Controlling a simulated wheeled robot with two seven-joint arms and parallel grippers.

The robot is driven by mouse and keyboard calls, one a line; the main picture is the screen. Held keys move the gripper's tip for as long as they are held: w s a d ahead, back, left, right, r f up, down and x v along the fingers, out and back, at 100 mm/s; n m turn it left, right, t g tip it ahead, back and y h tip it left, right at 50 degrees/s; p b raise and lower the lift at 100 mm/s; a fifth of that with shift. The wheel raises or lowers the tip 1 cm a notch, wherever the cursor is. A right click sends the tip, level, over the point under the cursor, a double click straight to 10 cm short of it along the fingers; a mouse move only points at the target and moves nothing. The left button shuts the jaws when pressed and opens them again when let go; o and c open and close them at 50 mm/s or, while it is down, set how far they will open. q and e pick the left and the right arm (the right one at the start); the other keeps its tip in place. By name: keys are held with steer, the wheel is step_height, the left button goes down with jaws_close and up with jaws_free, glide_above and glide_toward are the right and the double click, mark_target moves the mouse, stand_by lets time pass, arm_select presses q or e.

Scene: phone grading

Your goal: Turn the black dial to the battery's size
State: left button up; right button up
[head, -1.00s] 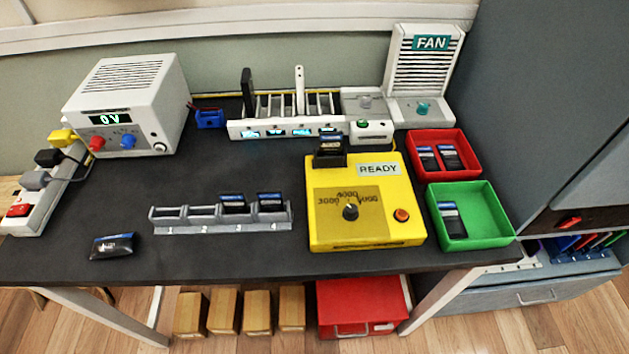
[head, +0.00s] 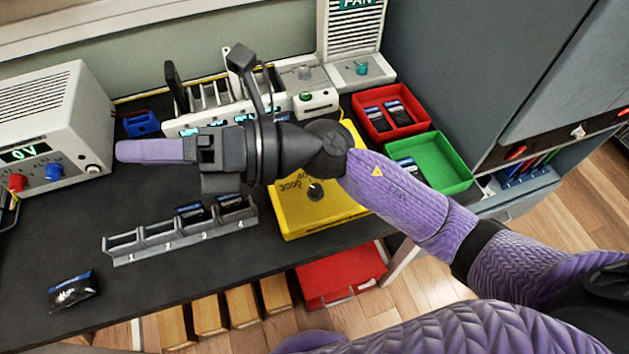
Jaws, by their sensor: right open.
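The yellow tester box (head: 292,221) stands on the dark table in the middle of the head view. Its black dial (head: 315,191) shows just below my right arm, which hides part of the dial's scale. The battery slot, the READY label and the orange button are hidden behind the arm, so I cannot read the battery's size. My right gripper (head: 122,151) is open and reaches across above the table, pointing left, past the dial and apart from it. One purple finger shows; the other cannot be made out. My left gripper is out of view.
A grey numbered rack (head: 130,256) holds two batteries. A loose black battery (head: 74,292) lies at front left. A red tray (head: 418,132) and a green tray (head: 455,178) hold batteries at right. The power supply (head: 75,95) stands at back left. Bare table lies around the rack.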

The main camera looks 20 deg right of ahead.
step_height(320, 180, down, 7)
steer(key=s+n+g+h, duration=0.1)
steer(key=n+g+h, duration=0.3)
steer(key=n+h, duration=0.25)
steer(key=n+t+h, duration=0.1)
steer(key=t+h, duration=0.1)
steer(key=h, duration=1.2)
glide_above(316, 187)
step_height(316, 187, down, 6)
step_height(316, 187, down, 8)
steer(key=b, duration=0.2)
steer(key=shift+s+f+b, duration=0.1)
steer(key=shift+f+b, duration=0.1)
steer(key=shift+b, duration=0.2)
steer(key=shift+f, duration=0.55)
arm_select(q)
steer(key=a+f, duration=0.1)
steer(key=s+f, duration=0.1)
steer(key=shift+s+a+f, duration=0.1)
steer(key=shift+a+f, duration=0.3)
arm_select(e)
steer(key=shift+c, duration=0.6)
jaws_close()
steer(key=shift+r, duration=0.1)
